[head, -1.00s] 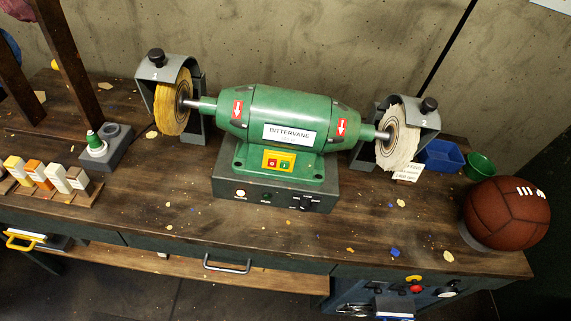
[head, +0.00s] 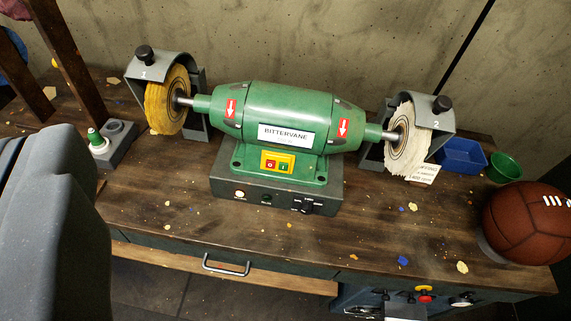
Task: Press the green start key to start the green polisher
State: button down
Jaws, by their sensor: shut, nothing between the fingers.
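The green polisher (head: 285,112), labelled BITTERVANE, stands on a dark base box on the wooden bench. A yellow wheel (head: 167,100) is on its left shaft and a white wheel (head: 408,140) on its right. A small yellow switch plate on its front foot holds a red key (head: 270,165) at left and the green start key (head: 284,168) at right. Both keys are uncovered. I cannot tell whether the wheels turn. A large dark grey part of my arm fills the lower left. My gripper's fingers do not show, and nothing touches the keys.
A brown ball (head: 525,222) sits at the bench's right end, near a blue tray (head: 461,156) and a green bowl (head: 503,168). The bench front before the polisher is clear except for scraps.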

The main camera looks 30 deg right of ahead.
aim_at(283, 167)
jog(key=w+d+f+n+t+h+b, duration=0.2)
jog(key=w+d+f+h+b, duration=0.1)
jog(key=w+d+f, duration=1.35)
notch_tip(283, 167, down, 25)
jog(key=d+n+t+y+b, duration=0.1)
jog(key=n+t+y+b, duration=0.1)
jog(key=y, duration=0.3)
jog(key=shift+s+d+n+y, duration=0.15)
jog(key=shift+d+n+y, duration=0.15)
jog(key=shift+n, duration=0.3)
jog(key=shift+w+d+f+p, duration=0.25)
jog(key=shift+w+d, duration=0.55)
jog(key=shift+w, duration=0.4)
jog(key=shift+w+d+f+p, duration=0.1)
jog(key=shift+w+d+f, duration=0.3)
jog(key=shift+w+d, duration=0.6)
jog(key=shift+w+d+f+p, duration=0.25)
jog(key=shift+w+d, duration=0.3)
jog(key=shift+w, duration=0.85)
jog(key=shift+f, duration=0.1)
